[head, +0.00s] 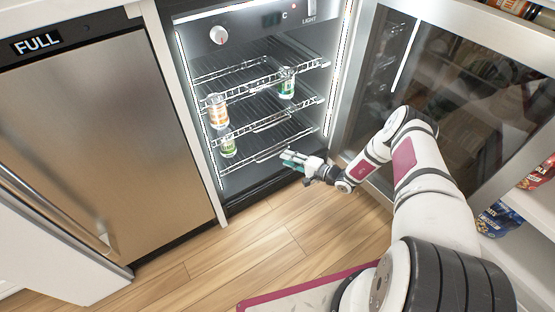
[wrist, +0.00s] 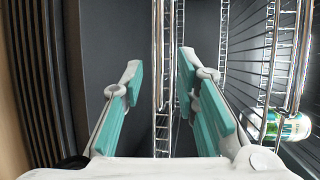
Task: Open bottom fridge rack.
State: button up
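The fridge's bottom rack (head: 262,154) is a dark wire shelf with a bright metal front rail, low in the open fridge. It appears to sit inside the fridge. My gripper (head: 285,156) is at its front edge, right of the middle. In the wrist view, my gripper (wrist: 160,68) is open, with its teal-padded fingers apart. Metal rails of a rack (wrist: 158,105) run between the fingers in that view, with no clear grip on them. I cannot tell if the fingers touch the rails.
The fridge door (head: 440,95) stands open at the right, beside my arm. Cans stand on the racks: an orange one (head: 217,112), a green one (head: 287,84) and a lower green one (head: 228,147). A steel appliance (head: 105,150) is left. Wood floor (head: 245,235) lies clear in front.

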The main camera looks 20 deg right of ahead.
jog(key=b+x, duration=0.2)
jog(key=x, duration=0.3)
jog(key=shift+w+a+f, duration=0.1)
jog(key=shift+w+a, duration=0.15)
jog(key=shift+c, duration=0.3)
grip_shut()
